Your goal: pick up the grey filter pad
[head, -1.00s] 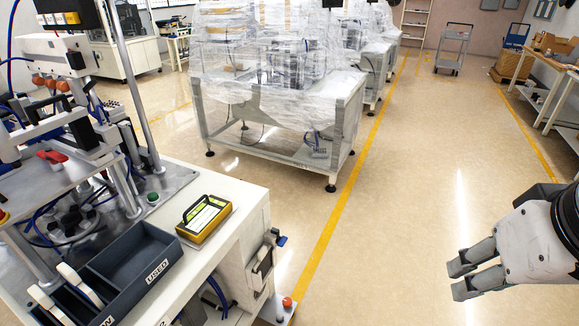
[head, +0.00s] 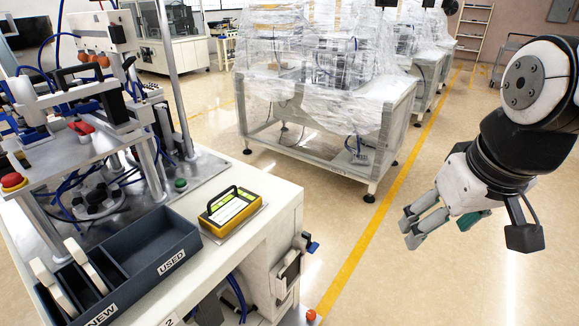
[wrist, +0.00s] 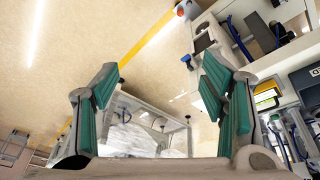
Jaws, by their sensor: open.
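I cannot make out a clearly grey filter pad in either view. Two cream-white pads (head: 86,266) stand on edge in the NEW part of the dark tray (head: 150,283) at the lower left of the head view. The tray's larger USED part looks empty. My gripper (head: 412,230) hangs over open floor at the right, well apart from the tray and the bench. In the wrist view my gripper (wrist: 155,88) shows its green-lined fingers spread with nothing between them.
A yellow device (head: 231,209) lies on the white bench (head: 262,240) right of the tray. A press machine (head: 90,130) with posts and hoses stands behind the tray. A wrapped frame table (head: 325,100) stands beyond. Floor between bench and gripper is clear.

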